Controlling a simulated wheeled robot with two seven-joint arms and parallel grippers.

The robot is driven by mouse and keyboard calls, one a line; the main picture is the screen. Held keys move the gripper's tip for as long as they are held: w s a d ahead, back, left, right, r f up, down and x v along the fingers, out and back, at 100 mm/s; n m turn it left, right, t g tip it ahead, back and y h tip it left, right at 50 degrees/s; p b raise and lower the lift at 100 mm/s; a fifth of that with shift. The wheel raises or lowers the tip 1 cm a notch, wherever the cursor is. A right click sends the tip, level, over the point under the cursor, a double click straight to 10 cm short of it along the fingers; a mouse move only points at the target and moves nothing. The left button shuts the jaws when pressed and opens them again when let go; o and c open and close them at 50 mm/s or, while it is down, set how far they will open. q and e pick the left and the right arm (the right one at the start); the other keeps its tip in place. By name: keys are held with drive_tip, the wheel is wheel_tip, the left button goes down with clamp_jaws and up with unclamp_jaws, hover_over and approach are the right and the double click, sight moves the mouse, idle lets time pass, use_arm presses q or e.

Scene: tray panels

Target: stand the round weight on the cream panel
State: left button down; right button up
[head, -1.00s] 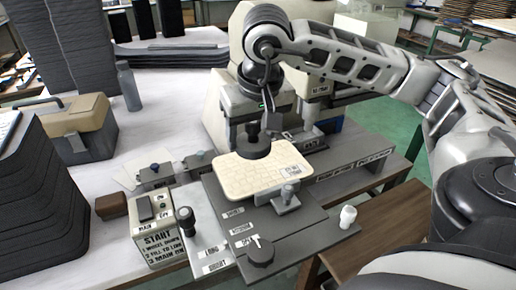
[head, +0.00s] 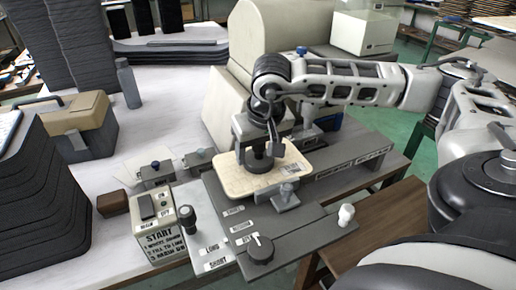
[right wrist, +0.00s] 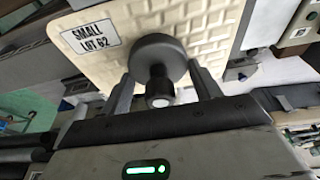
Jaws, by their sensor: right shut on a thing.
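The cream panel (head: 236,184), with a brick-like pattern and a label reading SMALL LOT 62, lies flat on a dark grey fixture. It also shows in the right wrist view (right wrist: 105,62). The round weight (head: 257,162) is a dark disc with a knob. My right gripper (head: 262,143) is shut on it over the far part of the panel. In the right wrist view the weight (right wrist: 160,52) overlaps the panel, with the fingers (right wrist: 162,88) on either side. I cannot tell whether its underside touches the panel. My left gripper is not in view.
A grey clamp block (head: 286,196) stands at the panel's near right edge. A START switch box (head: 158,232) and a black knob (head: 187,217) are at the left. A large cream machine (head: 235,105) stands behind. A dark dial (head: 261,248) sits in front.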

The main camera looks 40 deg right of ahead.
sight(263, 164)
drive_tip(key=o, duration=1.4)
drive_tip(key=shift+f, duration=0.15)
drive_tip(key=shift+r, duration=0.3)
drive_tip(key=shift+b+v, duration=0.3)
drive_tip(key=shift+v, duration=5.65)
